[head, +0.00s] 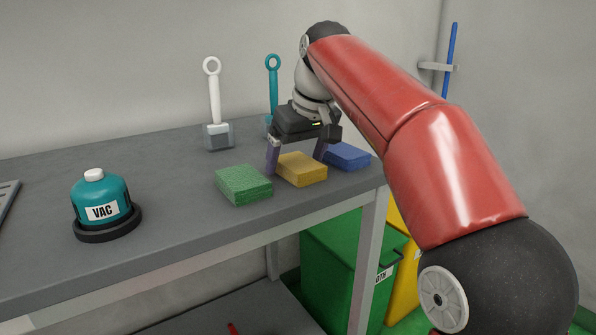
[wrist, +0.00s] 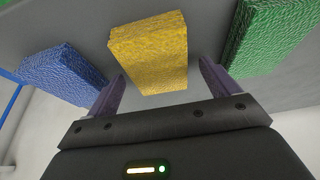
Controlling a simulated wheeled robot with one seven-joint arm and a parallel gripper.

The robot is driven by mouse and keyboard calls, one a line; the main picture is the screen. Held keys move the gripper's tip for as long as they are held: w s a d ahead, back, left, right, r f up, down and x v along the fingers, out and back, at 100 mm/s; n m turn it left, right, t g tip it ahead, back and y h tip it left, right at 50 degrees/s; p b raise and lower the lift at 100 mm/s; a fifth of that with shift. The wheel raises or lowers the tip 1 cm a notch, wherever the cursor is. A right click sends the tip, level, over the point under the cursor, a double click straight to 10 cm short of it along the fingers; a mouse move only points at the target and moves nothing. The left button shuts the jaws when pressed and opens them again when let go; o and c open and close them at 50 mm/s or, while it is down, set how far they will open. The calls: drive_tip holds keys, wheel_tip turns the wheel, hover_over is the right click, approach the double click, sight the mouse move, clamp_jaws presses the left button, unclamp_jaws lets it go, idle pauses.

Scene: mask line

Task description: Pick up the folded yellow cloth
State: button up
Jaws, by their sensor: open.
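The folded yellow cloth (head: 303,170) lies on the grey bench near its right end, between a green cloth and a blue cloth. My gripper (head: 296,166) points down over it and is open, with one finger on either side of the yellow cloth. In the wrist view the yellow cloth (wrist: 150,55) lies ahead of and between the two purple fingers (wrist: 160,82). It is not gripped, and I cannot tell whether either finger touches it.
The green cloth (head: 243,185) lies close on the left, the blue cloth (head: 348,156) close on the right. Two handled tools, white (head: 214,105) and teal (head: 273,85), stand behind. A teal VAC device (head: 101,200) sits left on the bench (head: 165,245). Bins stand below.

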sight(297, 161)
drive_tip(key=shift+f, duration=0.2)
idle(0.7)
drive_tip(key=c, duration=1.1)
drive_tip(key=shift+o, duration=0.2)
wheel_tip(297, 161, up, 10)
drive_tip(key=p, duration=0.2)
drive_tip(key=shift+r, duration=0.2)
